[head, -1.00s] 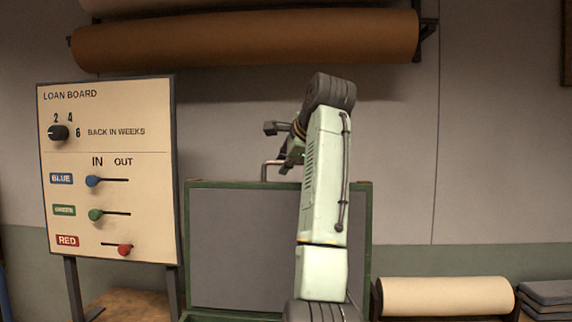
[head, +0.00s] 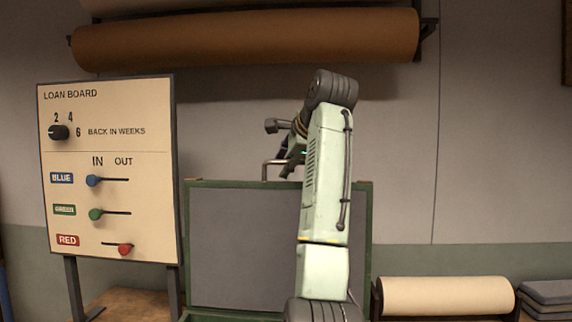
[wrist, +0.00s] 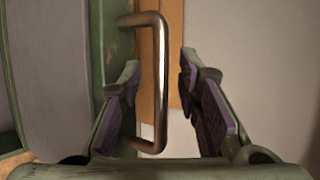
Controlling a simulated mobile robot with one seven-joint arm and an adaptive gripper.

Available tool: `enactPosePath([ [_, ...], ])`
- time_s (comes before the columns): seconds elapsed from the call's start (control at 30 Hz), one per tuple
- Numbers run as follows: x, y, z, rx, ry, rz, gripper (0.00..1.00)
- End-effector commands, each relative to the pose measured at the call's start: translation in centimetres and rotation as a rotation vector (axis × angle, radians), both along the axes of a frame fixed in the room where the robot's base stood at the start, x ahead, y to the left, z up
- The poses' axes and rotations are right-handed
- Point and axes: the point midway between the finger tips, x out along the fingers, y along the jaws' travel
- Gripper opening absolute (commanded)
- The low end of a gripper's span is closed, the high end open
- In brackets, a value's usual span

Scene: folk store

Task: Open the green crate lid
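The green crate lid (head: 240,245) stands raised and upright in the head view, its grey inner panel and green frame facing me. The crate's rim (head: 225,316) just shows at the bottom edge. A metal handle (head: 265,169) sticks up at the lid's top edge. My gripper (head: 291,168) is beside the handle, partly hidden by my arm. In the wrist view, my gripper (wrist: 160,72) is open, with a finger on each side of the handle bar (wrist: 161,85) and gaps between. The lid's green edge (wrist: 110,45) is at left.
A loan board (head: 108,160) with a dial and blue, green and red sliders stands left of the lid. Brown rolls (head: 245,40) hang on the wall above. A cream roll (head: 445,296) and grey stacked sheets (head: 548,293) lie at right.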

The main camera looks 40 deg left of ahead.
Motion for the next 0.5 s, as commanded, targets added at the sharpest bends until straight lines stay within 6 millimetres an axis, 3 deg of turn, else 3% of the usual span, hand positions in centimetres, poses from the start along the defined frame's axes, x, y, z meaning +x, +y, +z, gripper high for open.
enactPosePath([
  [0.4, -3.7, -6.5, 5.1, 0.003, -0.003, -0.004, 0.31],
  [0.5, -4.0, -7.2, 5.7, 0.003, -0.006, -0.007, 0.31],
])
